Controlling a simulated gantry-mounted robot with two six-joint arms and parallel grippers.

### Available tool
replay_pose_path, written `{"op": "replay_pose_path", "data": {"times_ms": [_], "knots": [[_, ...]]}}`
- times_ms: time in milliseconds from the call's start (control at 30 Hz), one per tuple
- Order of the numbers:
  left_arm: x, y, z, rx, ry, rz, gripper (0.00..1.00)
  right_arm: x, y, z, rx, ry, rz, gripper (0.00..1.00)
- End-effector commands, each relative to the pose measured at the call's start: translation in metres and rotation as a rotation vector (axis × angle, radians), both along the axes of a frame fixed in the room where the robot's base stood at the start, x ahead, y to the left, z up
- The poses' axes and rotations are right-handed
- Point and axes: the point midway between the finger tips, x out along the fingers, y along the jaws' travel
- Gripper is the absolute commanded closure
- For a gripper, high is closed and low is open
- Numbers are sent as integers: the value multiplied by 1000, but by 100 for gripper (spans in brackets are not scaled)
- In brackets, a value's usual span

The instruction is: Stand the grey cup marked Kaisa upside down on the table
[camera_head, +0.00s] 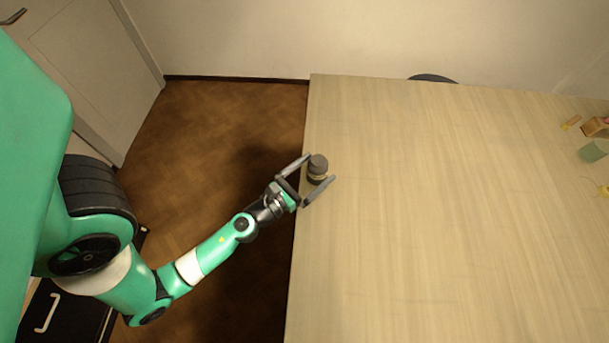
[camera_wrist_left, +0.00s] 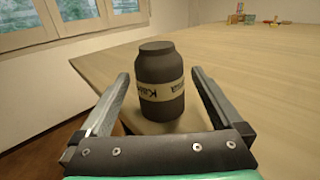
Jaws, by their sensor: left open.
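The dark grey cup (camera_head: 318,164) stands upright on its end on the table (camera_head: 430,220), near the left edge. In the left wrist view the cup (camera_wrist_left: 160,72) has a narrower top end and a pale band with dark lettering. My left gripper (camera_head: 319,169) is open, with one finger on each side of the cup. In the left wrist view both fingers of the left gripper (camera_wrist_left: 160,80) show gaps to the cup. My right gripper is not in view.
Small items, among them a green block (camera_head: 593,151) and a brown block (camera_head: 595,127), lie at the table's far right. A dark rounded object (camera_head: 432,78) shows behind the back edge. The middle of the table is clear. Brown floor (camera_head: 220,130) lies left of the table.

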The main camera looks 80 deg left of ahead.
Motion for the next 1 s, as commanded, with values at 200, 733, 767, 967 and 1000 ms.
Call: {"op": "replay_pose_path", "data": {"times_ms": [200,733,767,967,1000], "knots": [[-39,-21,-9,-2,4,-1,0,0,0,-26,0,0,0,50],[-98,-53,0,0,0,0,0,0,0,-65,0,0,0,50],[-98,-53,0,0,0,0,0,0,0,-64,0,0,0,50],[-97,-53,0,0,0,0,0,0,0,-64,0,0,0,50],[-97,-53,0,0,0,0,0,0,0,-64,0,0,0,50]]}}
